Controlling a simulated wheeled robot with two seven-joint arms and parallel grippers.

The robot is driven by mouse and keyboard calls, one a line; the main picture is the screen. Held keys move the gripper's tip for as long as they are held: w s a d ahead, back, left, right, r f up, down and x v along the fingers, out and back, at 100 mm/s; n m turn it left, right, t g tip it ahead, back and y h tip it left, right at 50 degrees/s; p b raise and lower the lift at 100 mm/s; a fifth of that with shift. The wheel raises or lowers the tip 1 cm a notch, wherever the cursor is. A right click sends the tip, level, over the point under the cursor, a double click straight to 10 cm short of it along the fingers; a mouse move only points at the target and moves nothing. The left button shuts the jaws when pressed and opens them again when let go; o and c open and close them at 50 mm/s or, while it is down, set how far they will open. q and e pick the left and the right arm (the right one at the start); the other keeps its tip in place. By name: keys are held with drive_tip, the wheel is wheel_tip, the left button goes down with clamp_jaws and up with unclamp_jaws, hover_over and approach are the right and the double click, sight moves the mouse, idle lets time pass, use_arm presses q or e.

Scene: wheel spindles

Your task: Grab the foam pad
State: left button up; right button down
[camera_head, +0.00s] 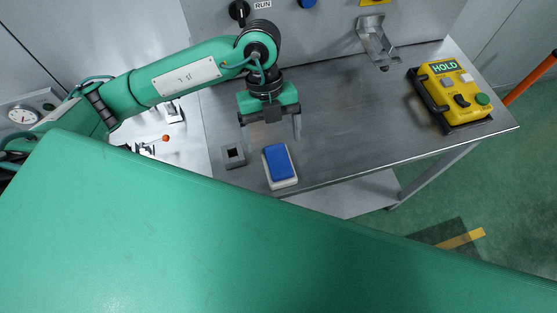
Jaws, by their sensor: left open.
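The foam pad (278,160) is a blue block on a white base. It lies on the grey metal table near its front edge. My left gripper (270,142) is above the table, just behind the pad in the picture, with its two fingers spread apart and pointing down. Nothing is between the fingers, and the gripper looks apart from the pad. My right gripper is not in view.
A small square metal socket (233,156) sits left of the pad. A yellow control box (455,92) marked HOLD stands at the table's right end. A metal bracket (375,42) is at the back. The table (350,115) is clear between pad and box.

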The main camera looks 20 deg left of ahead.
sight(276, 154)
use_arm(q)
drive_tip(key=shift+x, duration=1)
drive_tip(key=p+x, duration=0.2)
drive_tip(key=x, duration=0.2)
drive_tip(key=shift+d+f, duration=0.15)
drive_tip(key=shift+f, duration=0.1)
drive_tip(key=shift+s+d+f, duration=0.1)
drive_tip(key=shift+f, duration=0.35)
drive_tip(key=c, duration=1.1)
